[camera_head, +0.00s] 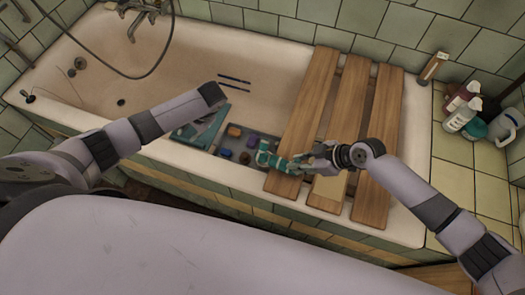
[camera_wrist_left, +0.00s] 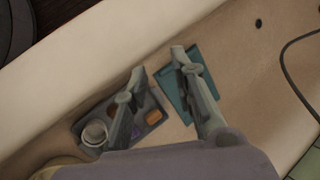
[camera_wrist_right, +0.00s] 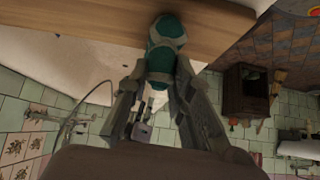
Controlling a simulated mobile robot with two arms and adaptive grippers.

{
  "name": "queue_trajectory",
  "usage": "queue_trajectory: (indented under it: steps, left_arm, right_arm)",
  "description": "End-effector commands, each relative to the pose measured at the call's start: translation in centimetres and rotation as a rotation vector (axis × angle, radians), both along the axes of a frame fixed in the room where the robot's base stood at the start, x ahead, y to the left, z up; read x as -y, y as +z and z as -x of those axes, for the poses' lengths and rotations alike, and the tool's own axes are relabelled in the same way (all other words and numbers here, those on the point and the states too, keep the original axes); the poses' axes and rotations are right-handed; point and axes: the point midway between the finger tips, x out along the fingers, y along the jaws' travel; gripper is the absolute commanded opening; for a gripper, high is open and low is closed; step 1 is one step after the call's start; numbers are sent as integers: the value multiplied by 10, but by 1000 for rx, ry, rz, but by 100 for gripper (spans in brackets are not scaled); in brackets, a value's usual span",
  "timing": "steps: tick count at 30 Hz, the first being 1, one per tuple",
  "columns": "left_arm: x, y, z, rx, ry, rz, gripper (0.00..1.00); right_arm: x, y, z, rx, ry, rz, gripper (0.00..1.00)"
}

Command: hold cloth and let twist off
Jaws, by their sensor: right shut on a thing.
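A teal and white bundle (camera_head: 271,157), which looks like the cloth, is at the front edge of the slatted wooden rack. My right gripper (camera_head: 308,160) is shut on it. In the right wrist view the bundle (camera_wrist_right: 165,45) sits between the fingertips, rounded and banded, with wood behind it. My left gripper (camera_wrist_left: 158,65) is open with nothing between its fingers. It is above the tub, near a flat teal item (camera_wrist_left: 196,88). In the head view my left forearm largely hides that gripper. Whether the bundle is twisted is unclear.
The slatted wooden rack (camera_head: 310,90) lies across the bathtub (camera_head: 270,60). A grey tray (camera_head: 227,158) with several small coloured pieces is beside the teal item (camera_head: 205,133). Bottles (camera_head: 460,115) stand on the tiled ledge at the right. The tub's far left is mostly clear.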

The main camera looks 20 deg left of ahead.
Motion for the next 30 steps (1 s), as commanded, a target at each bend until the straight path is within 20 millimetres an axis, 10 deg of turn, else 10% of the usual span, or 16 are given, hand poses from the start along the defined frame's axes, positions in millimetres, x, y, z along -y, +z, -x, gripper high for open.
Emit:
queue_trajectory:
  steps: [9,15,30]
  left_arm:
    - [149,45,-40,-72,-424,319,25]
    - [215,77,-46,-95,-660,447,25]
    - [248,71,-46,-107,-793,508,25]
  right_arm:
    - [3,-7,5,-10,3,12,0]
    - [3,-7,5,-11,3,12,0]
    - [4,-8,5,-12,4,14,0]
